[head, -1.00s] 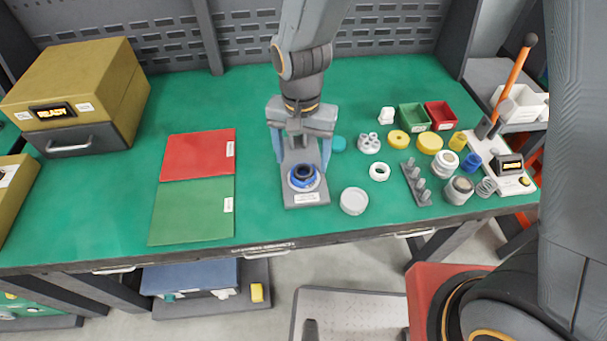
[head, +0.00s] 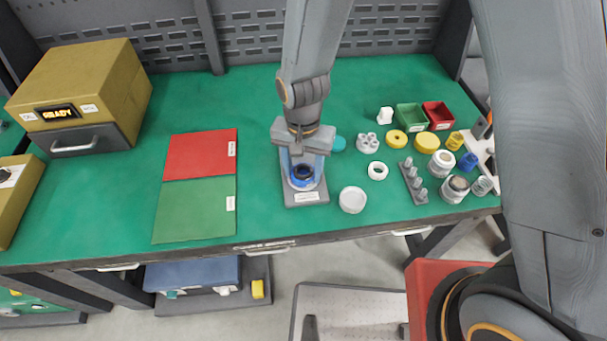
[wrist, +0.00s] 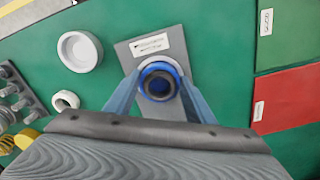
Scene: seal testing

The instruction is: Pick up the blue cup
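The blue cup (head: 303,180) has a dark round opening and stands upright on a grey labelled plate (head: 307,198) on the green bench. It also shows in the wrist view (wrist: 160,82). My gripper (head: 303,172) points down over the plate, with its pale blue fingers on either side of the cup. In the wrist view my gripper (wrist: 160,85) has both fingertips against the cup's sides, with no clear gap. The cup's lower part is partly hidden by the fingers, and I see no lift off the plate.
A white round dish (head: 352,200) and a white ring (head: 377,171) lie right of the plate. A peg block (head: 413,184), a second blue cylinder (head: 469,162) and yellow parts (head: 429,141) stand further right. Red (head: 201,153) and green (head: 195,209) mats lie left.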

